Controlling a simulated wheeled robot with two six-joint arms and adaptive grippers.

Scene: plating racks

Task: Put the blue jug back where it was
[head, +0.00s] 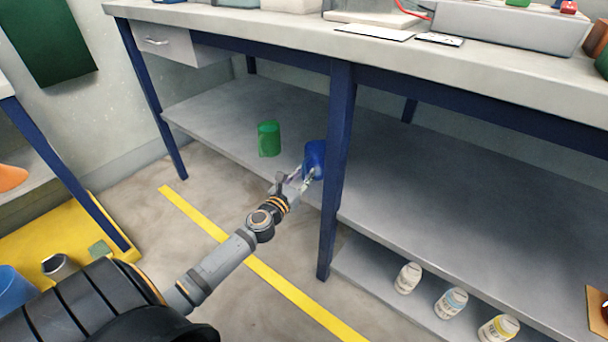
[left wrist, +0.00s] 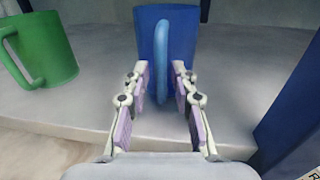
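The blue jug (head: 315,155) stands upright on the bench's lower shelf (head: 225,115), near its front edge and partly behind a blue bench leg in the head view. In the left wrist view the blue jug (left wrist: 180,35) faces me with its light blue handle (left wrist: 161,62). My left gripper (head: 304,178) reaches it from the front. In the left wrist view its fingers (left wrist: 162,85) are apart on either side of the handle, with gaps showing. My right gripper is not in view.
A green jug (head: 268,139) stands on the shelf left of the blue one; it also shows in the left wrist view (left wrist: 40,48). The blue leg (head: 336,170) is close on the right. Several bottles (head: 452,303) stand lower right. The shelf right of the leg is clear.

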